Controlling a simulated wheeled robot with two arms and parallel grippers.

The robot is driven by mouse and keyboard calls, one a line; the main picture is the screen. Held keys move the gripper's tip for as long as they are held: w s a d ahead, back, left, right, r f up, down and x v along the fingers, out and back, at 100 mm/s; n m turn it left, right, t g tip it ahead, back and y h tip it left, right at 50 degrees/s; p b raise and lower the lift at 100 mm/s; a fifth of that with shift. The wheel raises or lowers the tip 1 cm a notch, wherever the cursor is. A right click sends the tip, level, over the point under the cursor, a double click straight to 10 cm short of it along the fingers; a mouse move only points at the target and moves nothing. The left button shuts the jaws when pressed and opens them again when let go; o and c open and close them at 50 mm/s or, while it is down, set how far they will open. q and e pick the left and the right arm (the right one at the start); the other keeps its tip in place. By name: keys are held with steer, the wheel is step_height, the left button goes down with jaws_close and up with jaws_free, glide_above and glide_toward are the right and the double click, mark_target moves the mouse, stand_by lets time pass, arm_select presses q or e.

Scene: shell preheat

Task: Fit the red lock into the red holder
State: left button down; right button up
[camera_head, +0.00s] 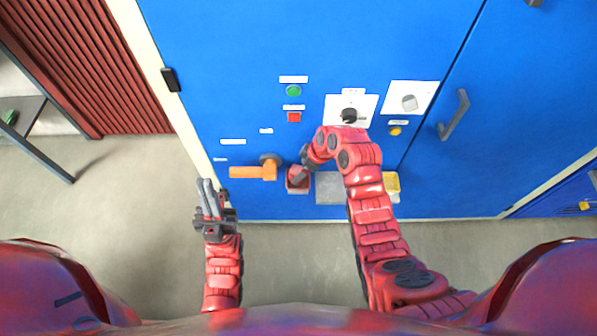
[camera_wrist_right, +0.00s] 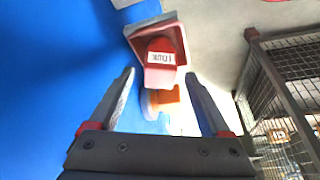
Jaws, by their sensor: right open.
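The red holder (camera_head: 297,186) is an open box on the lower part of the blue cabinet front; it also shows at the top of the right wrist view (camera_wrist_right: 179,31). The red lock (camera_wrist_right: 163,47), with a white label, sits within the holder's outline; I cannot tell how deep it is seated. My right gripper (camera_wrist_right: 160,74) is open, its fingers apart on either side just short of the lock, holding nothing. In the head view my right gripper (camera_head: 301,172) covers part of the holder. My left gripper (camera_head: 208,190) hangs away to the left, fingers up, apparently empty; its opening is unclear.
An orange handle (camera_head: 250,172) juts out left of the holder. A grey box (camera_head: 329,188) and a yellow box (camera_head: 392,183) are to its right. Green (camera_head: 293,91) and red (camera_head: 294,117) buttons and a black knob (camera_head: 349,115) sit above. Floor at left is clear.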

steer(key=v, duration=0.8)
steer(key=shift+r+b, duration=0.25)
steer(key=shift+b, duration=0.05)
